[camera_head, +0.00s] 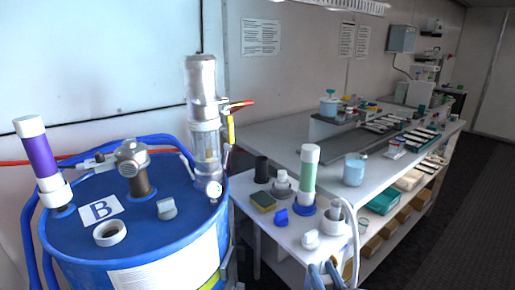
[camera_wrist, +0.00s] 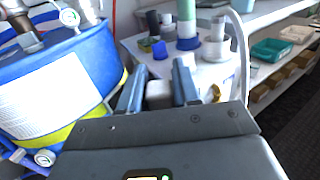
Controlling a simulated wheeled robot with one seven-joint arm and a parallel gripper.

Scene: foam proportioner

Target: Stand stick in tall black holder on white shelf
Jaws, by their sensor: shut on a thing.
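The tall black holder (camera_head: 261,169) is an upright dark cylinder at the back left of the white shelf (camera_head: 270,212). It also shows in the wrist view (camera_wrist: 153,22), beyond my fingers. My gripper (camera_head: 326,275) is at the bottom edge of the head view, in front of the shelf and apart from the holder. In the wrist view my gripper (camera_wrist: 158,92) is shut on a short pale grey piece (camera_wrist: 158,96), which may be the stick's end. The stick's full length and tilt do not show.
On the shelf are a green-and-white cylinder (camera_head: 308,173), a yellow-green sponge (camera_head: 263,201), a blue piece (camera_head: 281,217) and white caps (camera_head: 310,240). A white hose (camera_head: 354,240) curves along its right side. A blue drum (camera_head: 150,245) stands at left.

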